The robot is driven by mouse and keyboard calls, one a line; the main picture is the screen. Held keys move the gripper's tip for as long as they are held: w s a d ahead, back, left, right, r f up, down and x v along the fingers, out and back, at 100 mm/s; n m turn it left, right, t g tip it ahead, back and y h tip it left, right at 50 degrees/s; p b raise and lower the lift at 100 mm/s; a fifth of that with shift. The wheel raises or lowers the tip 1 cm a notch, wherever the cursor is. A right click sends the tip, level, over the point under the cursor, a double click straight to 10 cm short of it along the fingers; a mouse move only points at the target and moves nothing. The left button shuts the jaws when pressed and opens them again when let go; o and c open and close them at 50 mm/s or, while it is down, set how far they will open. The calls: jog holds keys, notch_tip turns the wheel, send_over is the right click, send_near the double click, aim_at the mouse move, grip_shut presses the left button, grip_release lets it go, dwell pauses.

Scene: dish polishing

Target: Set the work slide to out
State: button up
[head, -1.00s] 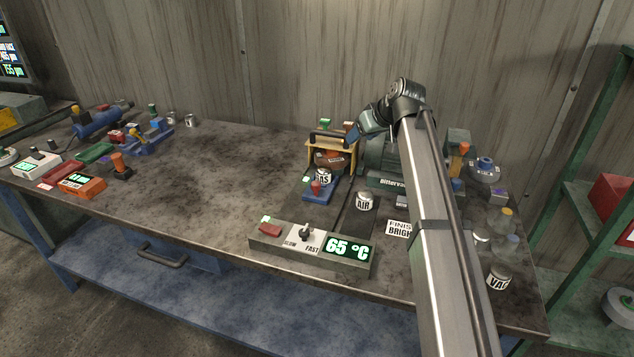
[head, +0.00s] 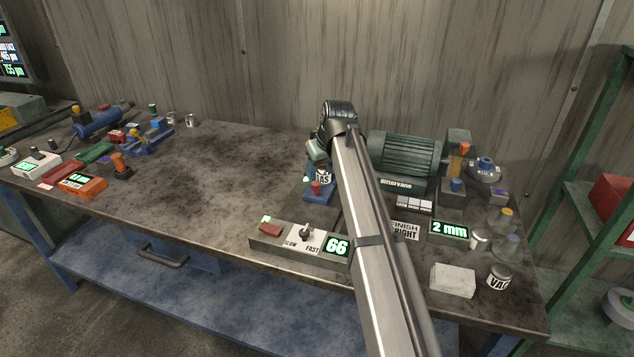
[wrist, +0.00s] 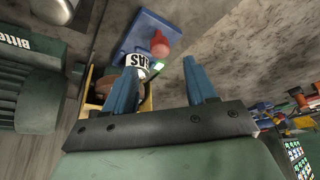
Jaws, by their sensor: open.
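A blue base with a red knob (head: 316,188) sits on the bench left of the motor and shows in the wrist view (wrist: 160,45). A white can lettered GAS (head: 323,176) is beside the knob, and a yellow frame (wrist: 103,88) is behind it. I cannot tell for sure which part is the work slide; no part is labelled so. In the wrist view the fingers point toward the blue base and can. In the head view my arm hides most of the gripper and frame.
The green motor (head: 404,155) stands right of my arm. A control box (head: 270,240) with a slow-fast knob lies at the front edge. A 2 mm display (head: 450,230), white block (head: 452,281) and VAC can (head: 498,279) are at right. The bench's middle left is clear.

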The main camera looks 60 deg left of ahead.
aim_at(317, 183)
jog(key=x, duration=0.6)
jog(key=shift+a+f, duration=0.2)
jog(key=shift+f, duration=0.15)
jog(key=shift+c, duration=0.3)
grip_shut()
